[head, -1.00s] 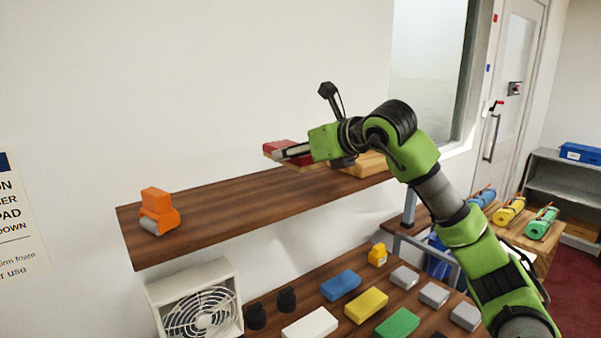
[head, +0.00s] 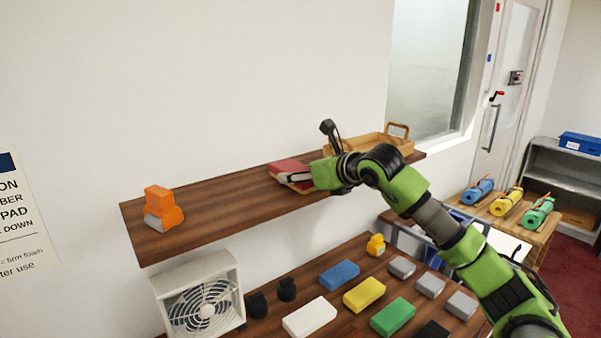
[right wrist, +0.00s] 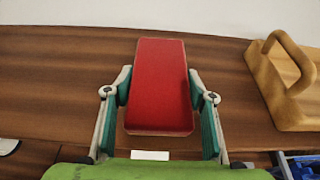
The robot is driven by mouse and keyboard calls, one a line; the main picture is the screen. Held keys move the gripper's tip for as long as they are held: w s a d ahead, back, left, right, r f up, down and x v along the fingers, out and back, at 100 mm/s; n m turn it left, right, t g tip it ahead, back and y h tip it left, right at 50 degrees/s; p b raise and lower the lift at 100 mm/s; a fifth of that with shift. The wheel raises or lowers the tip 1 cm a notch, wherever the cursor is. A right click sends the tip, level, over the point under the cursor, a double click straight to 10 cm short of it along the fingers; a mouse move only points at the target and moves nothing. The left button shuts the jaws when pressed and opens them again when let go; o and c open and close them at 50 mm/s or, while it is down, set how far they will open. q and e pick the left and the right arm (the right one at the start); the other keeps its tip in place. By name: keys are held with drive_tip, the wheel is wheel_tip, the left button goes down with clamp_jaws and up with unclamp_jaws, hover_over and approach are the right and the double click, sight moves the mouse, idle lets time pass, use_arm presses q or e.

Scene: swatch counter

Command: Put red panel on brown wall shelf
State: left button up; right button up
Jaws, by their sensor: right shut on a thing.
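The red panel (head: 287,168) is at the brown wall shelf (head: 230,204), a little right of the shelf's middle in the head view. My right gripper (head: 296,179) is shut on it. In the right wrist view the red panel (right wrist: 160,85) lies flat between the two fingers of the right gripper (right wrist: 161,98), with a finger at each long side. The shelf board (right wrist: 60,85) is directly beneath it; whether the panel touches the board cannot be told. My left gripper is not in view.
An orange tape dispenser-like object (head: 161,209) stands at the shelf's left end. A wooden tray with handles (head: 372,144) stands at its right end, close right of the panel. A fan (head: 203,300) and coloured blocks (head: 364,295) are on the counter below. The shelf's left middle is clear.

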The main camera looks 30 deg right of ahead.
drive_tip(key=shift+f, duration=0.1)
drive_tip(key=o, duration=1.2)
drive_tip(key=shift+s+b, duration=0.35)
drive_tip(key=shift+r+b+v, duration=0.15)
drive_tip(key=shift+b+v, duration=1.15)
drive_tip(key=shift+v, duration=1.55)
drive_tip(key=shift+r+b+v, duration=0.1)
drive_tip(key=shift+b+v, duration=1.2)
drive_tip(key=shift+v, duration=1.6)
